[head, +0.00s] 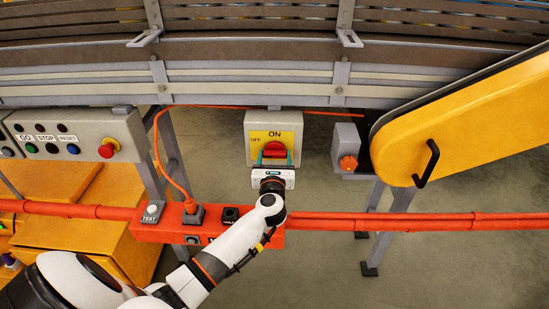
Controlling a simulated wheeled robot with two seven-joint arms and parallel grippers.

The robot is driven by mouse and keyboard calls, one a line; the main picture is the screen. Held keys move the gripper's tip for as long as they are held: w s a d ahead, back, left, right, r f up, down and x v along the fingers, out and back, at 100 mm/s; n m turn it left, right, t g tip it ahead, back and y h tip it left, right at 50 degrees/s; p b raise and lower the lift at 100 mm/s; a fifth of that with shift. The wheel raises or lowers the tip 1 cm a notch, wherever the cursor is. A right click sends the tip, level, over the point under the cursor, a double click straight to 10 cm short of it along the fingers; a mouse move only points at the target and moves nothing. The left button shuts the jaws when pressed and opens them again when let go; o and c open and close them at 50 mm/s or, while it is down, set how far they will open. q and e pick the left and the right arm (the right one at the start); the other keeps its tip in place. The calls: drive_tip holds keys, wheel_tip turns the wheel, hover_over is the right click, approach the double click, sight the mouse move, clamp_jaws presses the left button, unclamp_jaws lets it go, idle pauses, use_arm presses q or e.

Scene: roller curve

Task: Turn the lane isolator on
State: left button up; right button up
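The lane isolator (249,157) is a grey box with a yellow plate under the conveyor, marked ON at the top and OFF at the left. Its red rotary handle (275,147) sits in the middle of the plate, partly hidden by my gripper, so its exact angle is hard to read. My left gripper (274,157) is right in front of the handle, its dark green fingers spread apart to the handle's left and right. I cannot tell whether they touch it. My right gripper is not in view.
A control panel (83,134) with several buttons and a red emergency stop (108,148) is at the left. A grey box with an orange knob (348,163) and a yellow guard (455,115) stand right.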

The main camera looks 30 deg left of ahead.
use_arm(q)
drive_tip(key=shift+c, duration=0.3)
drive_tip(key=shift+r+m+p, duration=0.1)
drive_tip(key=shift+m+p, duration=0.6)
drive_tip(key=shift+p, duration=0.25)
drive_tip(key=shift+m+p, duration=1.15)
drive_tip(key=shift+m, duration=0.05)
drive_tip(key=m+p, duration=0.4)
drive_tip(key=m, duration=0.2)
drive_tip(key=shift+p, duration=0.3)
drive_tip(key=m+p, duration=0.2)
drive_tip(key=m, duration=0.2)
drive_tip(key=shift+m, duration=0.4)
drive_tip(key=shift+m+p, duration=0.8)
drive_tip(key=shift+m, duration=0.8)
drive_tip(key=shift+f, duration=0.2)
drive_tip(key=o, duration=1)
